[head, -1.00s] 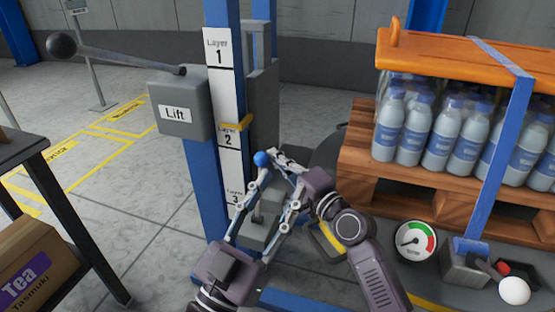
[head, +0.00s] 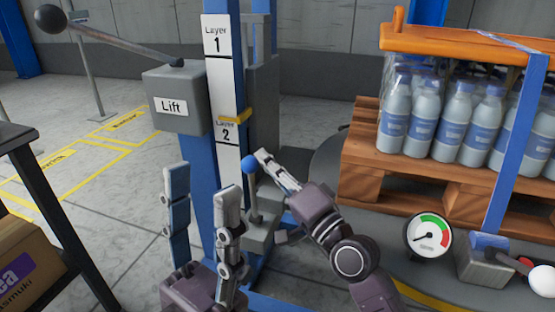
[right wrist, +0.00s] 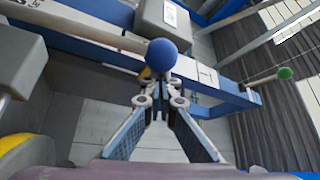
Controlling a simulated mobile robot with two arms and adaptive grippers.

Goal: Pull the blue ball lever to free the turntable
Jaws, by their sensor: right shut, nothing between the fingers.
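The blue ball (head: 249,165) tops a short, upright grey lever stem (head: 254,204) beside the blue lift post. My right gripper (head: 264,156) is shut and empty, its tips close to the ball on its right side. In the right wrist view the ball (right wrist: 161,55) appears just beyond the closed fingertips (right wrist: 160,88); whether they touch it I cannot tell. My left gripper (head: 202,177) is open and empty, its two fingers pointing up to the left of the lever. The grey turntable (head: 326,163) lies under the wooden pallet, largely hidden by it.
The lift post (head: 205,190) and grey Lift box (head: 178,102) stand behind my left gripper. A pallet (head: 400,155) of bottles is at right, with a gauge (head: 428,236) and a white ball (head: 541,281) in front. A dark table (head: 30,150) stands at left.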

